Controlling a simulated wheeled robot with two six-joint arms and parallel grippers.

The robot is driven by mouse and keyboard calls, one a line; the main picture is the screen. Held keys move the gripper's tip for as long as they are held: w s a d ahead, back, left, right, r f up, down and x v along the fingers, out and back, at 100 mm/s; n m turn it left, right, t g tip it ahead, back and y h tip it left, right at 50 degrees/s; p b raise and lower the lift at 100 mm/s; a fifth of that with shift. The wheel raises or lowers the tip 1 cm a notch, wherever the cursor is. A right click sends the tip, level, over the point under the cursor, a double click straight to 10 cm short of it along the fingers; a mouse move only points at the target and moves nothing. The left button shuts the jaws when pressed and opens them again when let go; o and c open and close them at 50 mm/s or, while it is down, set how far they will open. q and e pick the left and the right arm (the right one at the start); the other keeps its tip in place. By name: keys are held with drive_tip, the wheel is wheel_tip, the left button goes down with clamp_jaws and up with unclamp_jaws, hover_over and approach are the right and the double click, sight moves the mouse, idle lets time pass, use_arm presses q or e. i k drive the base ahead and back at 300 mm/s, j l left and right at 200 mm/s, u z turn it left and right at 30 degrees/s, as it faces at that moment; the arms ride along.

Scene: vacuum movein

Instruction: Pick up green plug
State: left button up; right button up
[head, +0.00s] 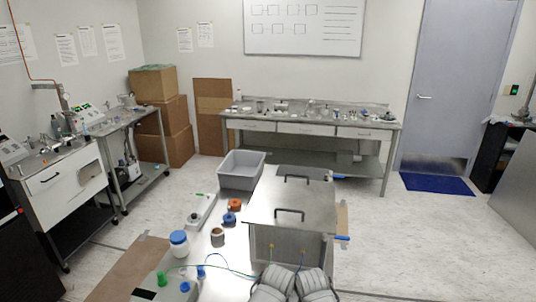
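A small upright green piece (162,279), possibly the green plug, stands at the bottom left of the head view on a pale grey object (172,292). A blue piece (184,287) is beside it, and another blue piece (201,271) stands a little to the right. A thin green cable and a blue cable run from near there towards the grey ribbed shapes at the bottom centre. I cannot make out a plug end on the green cable.
A metal box (290,206) with two black handles stands on the near table. A grey bin (241,170), a white power strip (201,210), a blue-lidded jar (179,244) and tape rolls (235,205) are left of it.

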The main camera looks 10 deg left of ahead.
sight(162, 277)
drive_tip(key=u, duration=1.25)
drive_tip(key=i+j+z, duration=0.15)
drive_tip(key=j+z, duration=0.2)
drive_tip(key=i+j+z, duration=0.15)
drive_tip(key=j+z, duration=0.5)
drive_tip(key=i+j+z, duration=0.1)
drive_tip(key=j+z, duration=0.25)
